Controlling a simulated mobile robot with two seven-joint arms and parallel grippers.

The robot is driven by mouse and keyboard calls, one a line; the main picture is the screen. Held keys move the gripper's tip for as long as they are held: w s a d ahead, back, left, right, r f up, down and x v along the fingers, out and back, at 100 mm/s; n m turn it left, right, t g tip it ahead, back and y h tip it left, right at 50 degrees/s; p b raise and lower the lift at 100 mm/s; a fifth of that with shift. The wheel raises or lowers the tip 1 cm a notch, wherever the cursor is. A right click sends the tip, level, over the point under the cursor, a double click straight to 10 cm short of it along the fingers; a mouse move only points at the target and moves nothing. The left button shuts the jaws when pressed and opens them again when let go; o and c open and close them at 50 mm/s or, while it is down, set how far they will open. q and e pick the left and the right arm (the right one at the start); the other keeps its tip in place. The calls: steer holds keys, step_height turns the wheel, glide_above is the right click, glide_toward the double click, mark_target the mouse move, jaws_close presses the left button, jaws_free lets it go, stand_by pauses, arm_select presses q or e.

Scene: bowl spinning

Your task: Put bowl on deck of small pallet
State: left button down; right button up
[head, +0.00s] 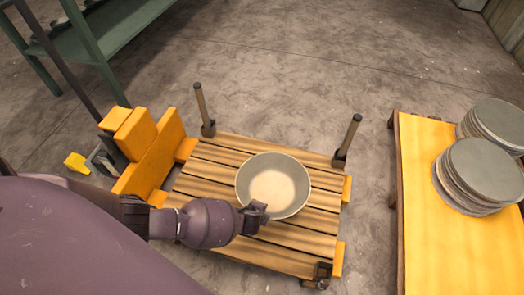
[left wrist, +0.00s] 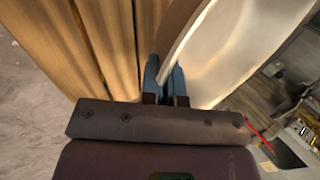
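The bowl (head: 273,186) is round and grey-green with a pale inside. It is upright over the slatted wooden deck of the small pallet (head: 212,172); I cannot tell whether it touches the slats. My left gripper (head: 256,213) is at the bowl's near rim. In the left wrist view, the two blue fingers (left wrist: 166,82) are close together on either side of the wall of the bowl (left wrist: 235,45), with the deck slats (left wrist: 110,40) beside it. The fingers partly hide the rim. My right gripper is out of view.
Dark posts (head: 203,108) stand at the pallet's far corners. A yellow block structure (head: 150,150) is at its left. A yellow-topped table (head: 425,190) at right holds stacked grey discs (head: 484,170). A green shelf (head: 110,30) is at upper left. Floor beyond the pallet is clear.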

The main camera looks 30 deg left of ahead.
arm_select(q)
steer(key=f+b, duration=0.1)
steer(key=f, duration=0.2)
steer(key=f+b, duration=0.2)
steer(key=f, duration=0.1)
steer(key=f+b, duration=0.2)
steer(key=f, duration=0.2)
steer(key=shift+s, duration=0.25)
steer(key=shift+w+f+b, duration=0.15)
steer(key=shift+f+b, duration=0.3)
steer(key=shift+f, duration=0.15)
steer(key=shift+w+r, duration=0.1)
steer(key=shift+w, duration=0.05)
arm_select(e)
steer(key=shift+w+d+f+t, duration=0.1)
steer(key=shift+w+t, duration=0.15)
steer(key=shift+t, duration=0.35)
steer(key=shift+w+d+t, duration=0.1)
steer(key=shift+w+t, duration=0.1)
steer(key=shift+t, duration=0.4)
arm_select(q)
steer(key=c, duration=1.4)
jaws_free()
steer(key=shift+o, duration=0.2)
